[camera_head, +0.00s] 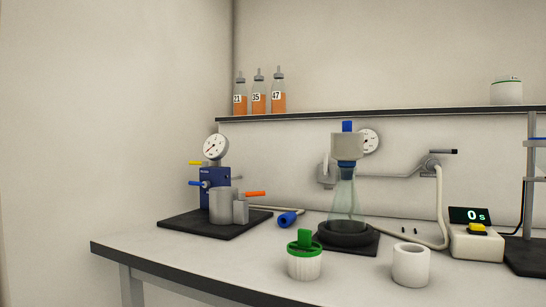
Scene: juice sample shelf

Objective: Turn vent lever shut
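No gripper of mine is in view. Several levers show, and I cannot tell which one is the vent lever. A dark blue unit (209,178) with a round gauge (215,146) stands on a black mat at the left. It has a yellow lever (196,162) and a blue lever (197,184), both pointing left. An orange lever (256,194) points right, beside grey cylinders (220,206). On the back wall, a valve with a dark-tipped lever (443,151) sits on a pipe; this lever points right, roughly level.
A glass flask (344,197) with a grey funnel (347,147) stands in a black ring. A green-topped white jar (304,260), a white cup (411,264) and a timer reading 0 s (476,239) are near the front. Bottles (259,96) stand on the shelf (400,111).

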